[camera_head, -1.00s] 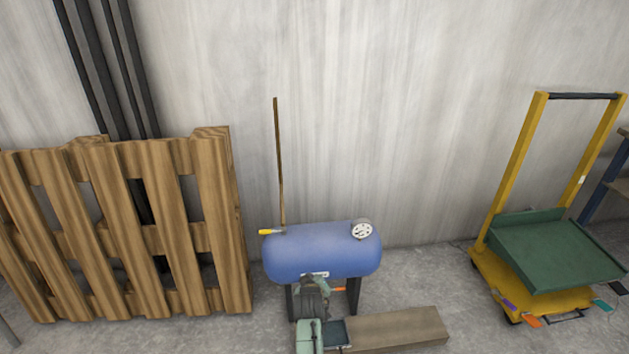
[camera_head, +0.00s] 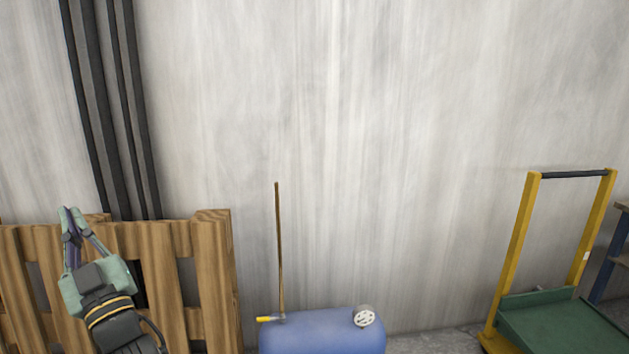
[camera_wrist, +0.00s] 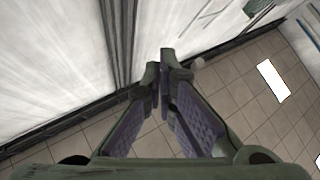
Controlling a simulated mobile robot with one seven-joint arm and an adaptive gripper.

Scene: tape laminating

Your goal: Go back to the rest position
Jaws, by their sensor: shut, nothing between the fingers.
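My gripper (camera_head: 68,217) shows at the lower left of the head view, raised in front of the wooden pallet and pointing up. Its green fingers come together at the tips and it is shut with nothing held. In the wrist view the two fingertips (camera_wrist: 164,82) meet near the middle, with purple pads on the inner sides. Behind them are a pale wall and a tiled floor. No object touches the fingers.
The wooden pallet (camera_head: 215,270) leans against the wall at the left. A blue tank (camera_head: 320,333) stands at the bottom middle. A yellow cart (camera_head: 520,240) with a green tray (camera_head: 550,325) is at the right. Dark pipes (camera_head: 95,110) run up the wall. The middle wall area is clear.

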